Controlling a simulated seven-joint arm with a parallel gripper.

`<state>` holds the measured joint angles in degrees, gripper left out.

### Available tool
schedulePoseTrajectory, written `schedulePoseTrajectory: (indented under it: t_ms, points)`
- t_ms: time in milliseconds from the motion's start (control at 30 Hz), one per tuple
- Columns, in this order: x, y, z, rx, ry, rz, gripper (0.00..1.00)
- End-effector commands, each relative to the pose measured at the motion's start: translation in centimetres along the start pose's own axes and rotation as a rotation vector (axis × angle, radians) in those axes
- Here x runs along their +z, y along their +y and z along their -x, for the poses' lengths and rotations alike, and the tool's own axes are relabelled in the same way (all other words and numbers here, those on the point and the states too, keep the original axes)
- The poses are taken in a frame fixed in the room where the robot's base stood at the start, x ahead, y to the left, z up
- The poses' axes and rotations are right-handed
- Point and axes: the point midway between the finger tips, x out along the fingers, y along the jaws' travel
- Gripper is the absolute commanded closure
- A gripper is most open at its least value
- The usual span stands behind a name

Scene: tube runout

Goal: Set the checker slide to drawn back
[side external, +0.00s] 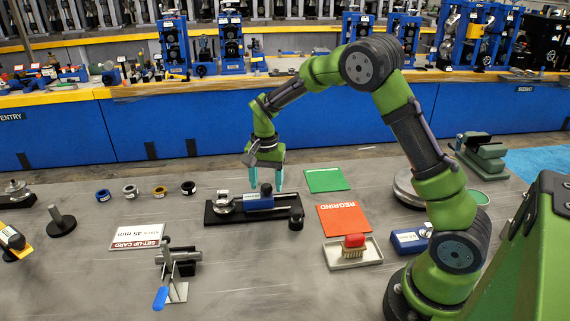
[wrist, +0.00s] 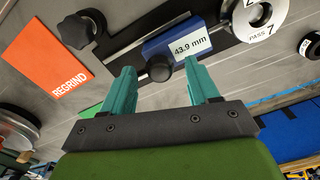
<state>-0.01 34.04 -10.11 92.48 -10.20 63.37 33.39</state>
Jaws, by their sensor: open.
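The checker is a black base plate (side external: 225,217) on the grey bench, and its edge also shows in the wrist view (wrist: 118,50). Its blue slide block (side external: 258,203) carries a "43.9 mm" label, readable in the wrist view (wrist: 172,44). A round black knob (wrist: 159,68) stands on the slide. My gripper (side external: 266,182) is open over the slide, fingers pointing down. In the wrist view its teal fingers (wrist: 164,78) stand either side of the knob, with gaps visible; whether they reach knob height I cannot tell.
A black lobed knob (side external: 296,219) is at the checker's right end. An orange REGRIND card (side external: 343,219) and a green card (side external: 326,180) lie to the right. A tray with a red-topped brush (side external: 354,246) is in front. A blue-handled clamp (side external: 168,280) and a set-up card (side external: 138,236) are left.

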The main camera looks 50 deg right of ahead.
Motion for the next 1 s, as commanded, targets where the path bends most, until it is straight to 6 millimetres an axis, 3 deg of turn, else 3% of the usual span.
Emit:
schedulePoseTrajectory:
  t_ms: [367,767,1000]
  points:
    - [0.03,0.01,-0.75,0.000,0.000,0.000,0.40]
    - [0.02,-0.01,-0.71,0.000,0.000,0.001,0.98]
    - [-0.06,0.18,-0.68,0.000,0.000,0.000,1.00]
